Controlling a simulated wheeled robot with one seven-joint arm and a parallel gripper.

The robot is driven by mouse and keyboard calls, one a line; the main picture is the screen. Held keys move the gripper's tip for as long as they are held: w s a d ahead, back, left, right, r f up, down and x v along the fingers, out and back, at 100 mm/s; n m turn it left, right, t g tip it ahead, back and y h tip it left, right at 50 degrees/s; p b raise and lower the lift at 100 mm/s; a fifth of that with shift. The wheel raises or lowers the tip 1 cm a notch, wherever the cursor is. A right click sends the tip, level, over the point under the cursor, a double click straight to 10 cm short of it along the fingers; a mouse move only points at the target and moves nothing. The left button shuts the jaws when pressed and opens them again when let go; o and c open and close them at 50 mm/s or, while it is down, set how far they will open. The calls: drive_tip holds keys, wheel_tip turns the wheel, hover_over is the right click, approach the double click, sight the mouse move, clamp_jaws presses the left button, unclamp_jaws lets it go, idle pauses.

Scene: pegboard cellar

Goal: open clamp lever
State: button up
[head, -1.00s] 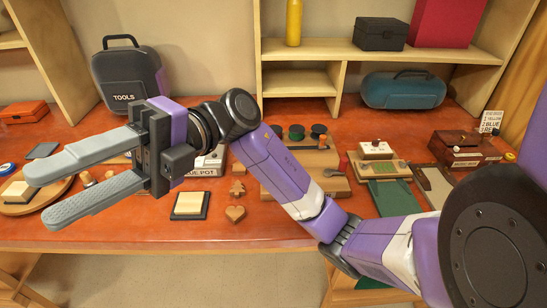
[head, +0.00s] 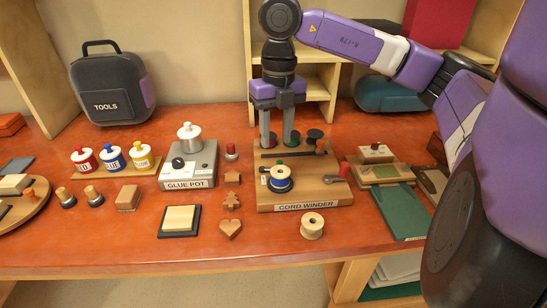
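My gripper (head: 277,144) points straight down over the back of the wooden board labelled CORD WINDER (head: 300,196). Its two grey fingers are apart, with nothing seen between them. The fingertips hide part of the board's back row; whether they touch anything is unclear. I cannot tell for sure which of these parts is the clamp lever.
The glue pot station (head: 190,170) stands left of the winder. A loose wooden spool (head: 312,226) lies in front. A small wooden device (head: 380,165) and a green mat (head: 401,210) are to the right. Shelves rise behind.

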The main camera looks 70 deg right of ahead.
sight(279, 161)
drive_tip(key=shift+s+d, duration=0.35)
drive_tip(key=shift+d, duration=0.2)
drive_tip(key=shift+f, duration=3.85)
clamp_jaws()
